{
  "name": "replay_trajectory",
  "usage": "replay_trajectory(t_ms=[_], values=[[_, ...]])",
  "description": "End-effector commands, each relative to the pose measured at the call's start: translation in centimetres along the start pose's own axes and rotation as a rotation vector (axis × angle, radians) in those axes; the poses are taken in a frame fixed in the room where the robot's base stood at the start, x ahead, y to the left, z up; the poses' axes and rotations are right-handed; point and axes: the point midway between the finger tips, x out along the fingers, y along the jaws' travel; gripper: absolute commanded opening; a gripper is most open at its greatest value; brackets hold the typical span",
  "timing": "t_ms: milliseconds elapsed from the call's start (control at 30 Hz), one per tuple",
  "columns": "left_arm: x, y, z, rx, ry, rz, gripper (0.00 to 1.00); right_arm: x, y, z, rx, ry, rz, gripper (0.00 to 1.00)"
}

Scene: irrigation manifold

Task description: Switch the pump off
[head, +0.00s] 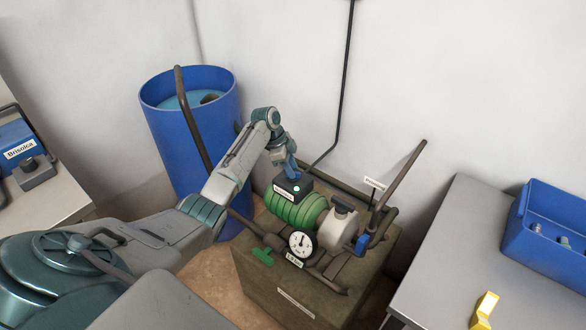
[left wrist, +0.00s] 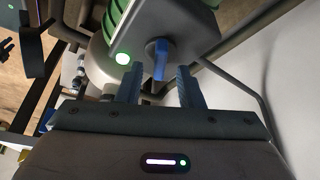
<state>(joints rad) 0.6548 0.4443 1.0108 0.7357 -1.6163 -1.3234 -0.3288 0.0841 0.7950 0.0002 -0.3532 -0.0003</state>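The pump (head: 296,208) has a green ribbed motor and stands on a brown box. A dark switch box (head: 290,190) sits on top of the motor, with a lit green lamp (head: 297,189). In the left wrist view the switch box (left wrist: 186,18) carries a blue switch lever (left wrist: 160,60), and its green lamp (left wrist: 122,58) glows beside it. My left gripper (left wrist: 158,84) is open, its two fingers apart with the blue lever in the gap ahead of them. In the head view my left gripper (head: 289,174) is right at the switch box. My right gripper is not in view.
A pressure gauge (head: 301,243), a green valve handle (head: 262,257) and pipes sit at the pump's front. A blue barrel (head: 212,120) stands behind my left arm. A grey table (head: 450,240) at right holds a blue crate (head: 550,255) and a yellow object (head: 484,310).

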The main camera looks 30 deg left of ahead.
Motion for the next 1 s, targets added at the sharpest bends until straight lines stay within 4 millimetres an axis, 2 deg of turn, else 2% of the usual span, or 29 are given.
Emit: replay_trajectory(t_ms=[167, 433, 467, 600, 633, 933, 1000], values=[[1.3, 0.0, 0.0, -0.001, -0.001, 0.000, 0.34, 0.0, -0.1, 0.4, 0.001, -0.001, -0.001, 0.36], [1.4, 0.0, 0.0, 0.000, -0.001, -0.001, 0.34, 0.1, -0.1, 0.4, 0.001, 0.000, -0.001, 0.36], [1.4, 0.0, 0.0, 0.000, -0.001, -0.001, 0.30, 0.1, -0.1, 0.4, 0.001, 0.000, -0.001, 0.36], [1.4, 0.0, 0.0, 0.000, -0.001, -0.001, 0.02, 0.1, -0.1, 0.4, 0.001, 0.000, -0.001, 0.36], [1.4, 0.0, 0.0, 0.000, -0.001, -0.001, 0.00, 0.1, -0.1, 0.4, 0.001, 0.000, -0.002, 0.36], [1.3, 0.0, 0.0, -0.013, -0.001, -0.006, 0.00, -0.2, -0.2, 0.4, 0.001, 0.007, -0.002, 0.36], [1.2, 0.1, 0.0, -0.029, -0.001, -0.011, 0.00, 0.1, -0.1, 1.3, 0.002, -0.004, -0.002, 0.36]])
